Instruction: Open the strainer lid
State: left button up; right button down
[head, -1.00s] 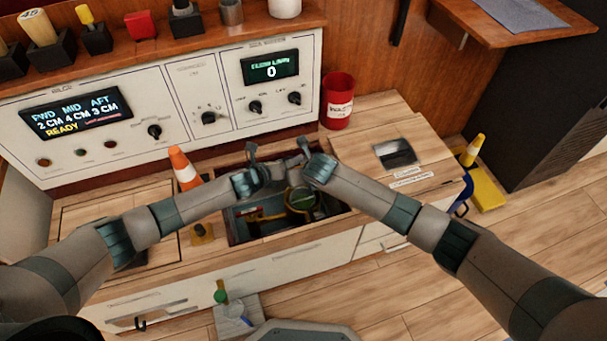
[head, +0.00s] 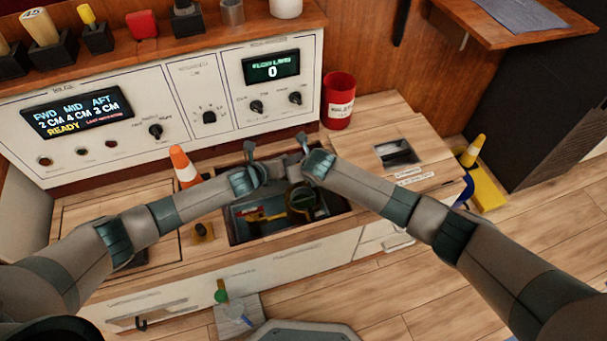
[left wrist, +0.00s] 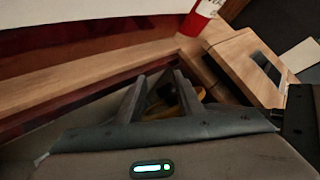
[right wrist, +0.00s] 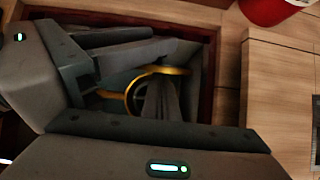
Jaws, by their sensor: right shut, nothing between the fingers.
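The strainer (head: 302,203) sits inside the open floor hatch, its round dark top ringed in brass. In the right wrist view its yellow ring (right wrist: 133,92) shows beyond my fingers, partly hidden by them. I cannot tell how its lid is fastened. My left gripper (head: 252,150) is above the hatch's back left part. Its fingers stand apart in the left wrist view (left wrist: 160,78), with nothing between them. My right gripper (head: 303,142) is above the back of the hatch, shut and empty. Both are apart from the strainer in the head view.
A red-handled part (head: 255,214) lies low in the hatch. The hatch rim (head: 290,236) surrounds it. An orange cone (head: 184,167) stands at left, a red bin (head: 338,101) at back right. The control panel (head: 195,90) rises behind.

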pick_arm(q)
jog(key=shift+s+d+f, duration=0.35)
jog(key=shift+s+d, duration=0.3)
jog(key=shift+d, duration=0.05)
pick_arm(e)
jog(key=shift+w+a+r, duration=0.5)
jog(key=shift+a+r, duration=0.1)
jog(key=shift+r, duration=0.15)
pick_arm(q)
jog(key=shift+s, duration=0.1)
pick_arm(e)
jog(key=shift+d, duration=0.1)
pick_arm(q)
jog(key=shift+s+a+r, duration=0.2)
jog(key=shift+s+r, duration=0.15)
jog(key=s+a+r, duration=0.4)
jog(key=shift+a, duration=0.3)
pick_arm(e)
jog(key=shift+s+d+f, duration=0.1)
jog(key=shift+d+f, duration=0.05)
jog(key=shift+f, duration=0.25)
jog(key=shift+d+f, duration=0.1)
